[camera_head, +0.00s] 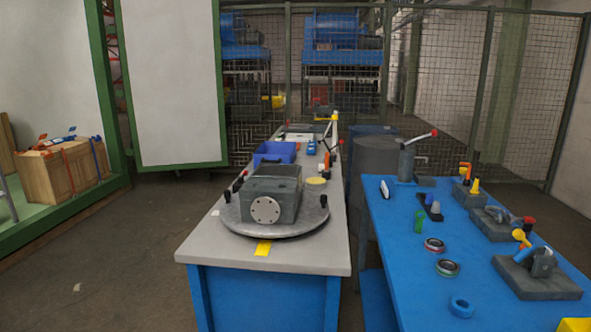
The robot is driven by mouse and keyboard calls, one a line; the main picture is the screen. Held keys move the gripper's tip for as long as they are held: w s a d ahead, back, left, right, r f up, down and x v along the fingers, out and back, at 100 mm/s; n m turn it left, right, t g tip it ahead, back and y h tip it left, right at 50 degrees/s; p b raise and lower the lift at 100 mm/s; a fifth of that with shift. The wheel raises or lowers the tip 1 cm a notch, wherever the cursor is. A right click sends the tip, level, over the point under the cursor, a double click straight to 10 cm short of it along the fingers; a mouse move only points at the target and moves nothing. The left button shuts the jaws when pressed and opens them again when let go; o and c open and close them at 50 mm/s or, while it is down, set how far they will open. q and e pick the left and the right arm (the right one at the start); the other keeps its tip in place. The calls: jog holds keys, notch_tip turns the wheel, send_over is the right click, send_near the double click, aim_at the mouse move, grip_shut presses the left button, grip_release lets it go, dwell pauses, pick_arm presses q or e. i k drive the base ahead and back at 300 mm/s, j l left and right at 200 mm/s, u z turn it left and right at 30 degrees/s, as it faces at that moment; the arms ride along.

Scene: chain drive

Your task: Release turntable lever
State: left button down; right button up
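A round grey turntable (313,222) lies on the near end of the grey-topped bench in the middle. A dark grey gearbox housing (274,193) with a light round flange (265,210) sits on it. Small dark knobs stand at the turntable's rim, one at the right (324,200) and one at the left (227,196). A yellow tag (263,247) lies at its front edge. I cannot tell which part is the turntable's lever or how it is set. Neither of my grippers is in view.
Behind the turntable are a blue bin (275,152) and small tools. The blue bench (400,240) at right holds a press (407,160) with a red-tipped lever, rings and several fixtures. A dark drum (376,160) stands between the benches.

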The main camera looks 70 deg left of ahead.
aim_at(241, 179)
jog(key=k+j, duration=0.1)
jog(key=j, duration=0.75)
jog(key=k+j, duration=0.15)
jog(key=j, duration=0.7)
jog(key=k+j, duration=0.1)
jog(key=j, duration=0.75)
jog(key=k+j, duration=0.1)
jog(key=j, duration=0.8)
jog(key=k+j, duration=0.15)
jog(key=j, duration=0.7)
jog(key=k+j, duration=0.1)
jog(key=j, duration=0.75)
jog(key=k+j, duration=0.1)
jog(key=j, duration=0.75)
jog(key=k+j, duration=0.15)
jog(key=j, duration=0.7)
